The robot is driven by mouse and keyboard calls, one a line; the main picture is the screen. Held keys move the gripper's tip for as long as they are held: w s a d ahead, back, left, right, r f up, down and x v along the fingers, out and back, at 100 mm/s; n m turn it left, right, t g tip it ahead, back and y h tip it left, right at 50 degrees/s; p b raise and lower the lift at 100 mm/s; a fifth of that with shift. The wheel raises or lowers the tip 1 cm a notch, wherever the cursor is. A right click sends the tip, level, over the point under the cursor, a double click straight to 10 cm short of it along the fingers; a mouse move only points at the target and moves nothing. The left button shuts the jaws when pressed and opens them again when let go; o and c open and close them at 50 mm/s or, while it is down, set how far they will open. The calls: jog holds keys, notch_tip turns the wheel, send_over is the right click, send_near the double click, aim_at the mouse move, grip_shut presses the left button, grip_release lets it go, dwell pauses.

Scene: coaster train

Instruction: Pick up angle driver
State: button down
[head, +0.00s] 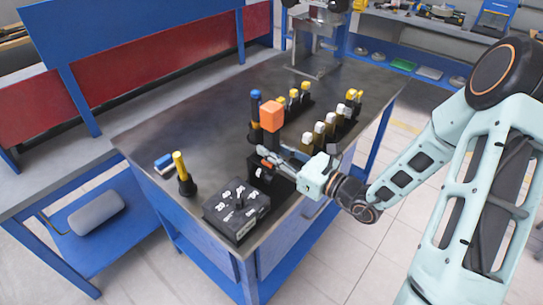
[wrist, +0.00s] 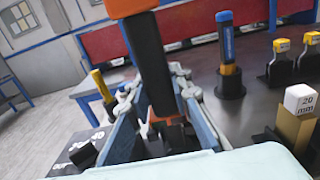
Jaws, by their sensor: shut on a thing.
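The tool I take to be the angle driver has an orange block-shaped head (head: 271,116) and a dark shaft. It stands roughly upright in the head view. In the wrist view its black shaft (wrist: 155,70) rises between my fingers, with orange at its top and lower end. My gripper (head: 268,155) reaches in from the right and is shut on the angle driver; it also shows in the wrist view (wrist: 158,110). A black holder (head: 260,171) is just below the fingers. I cannot tell whether the tool's lower end is still in it.
A black labelled box (head: 236,210) stands at the table's front corner. A yellow-handled tool (head: 181,173) and a blue-handled tool (head: 255,115) stand upright to the left and behind. Several yellow- and white-topped pieces (head: 318,132) stand to the right. The left tabletop (head: 190,125) is mostly clear.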

aim_at(277, 141)
jog(key=shift+r, duration=0.15)
jog(key=shift+r, duration=1.8)
jog(key=b+v, duration=0.1)
jog(key=v, duration=1.7)
jog(key=shift+f, duration=0.15)
jog(key=c, duration=2.3)
grip_release()
jog(key=shift+c, duration=0.2)
grip_shut()
jog(key=shift+w+f, duration=0.1)
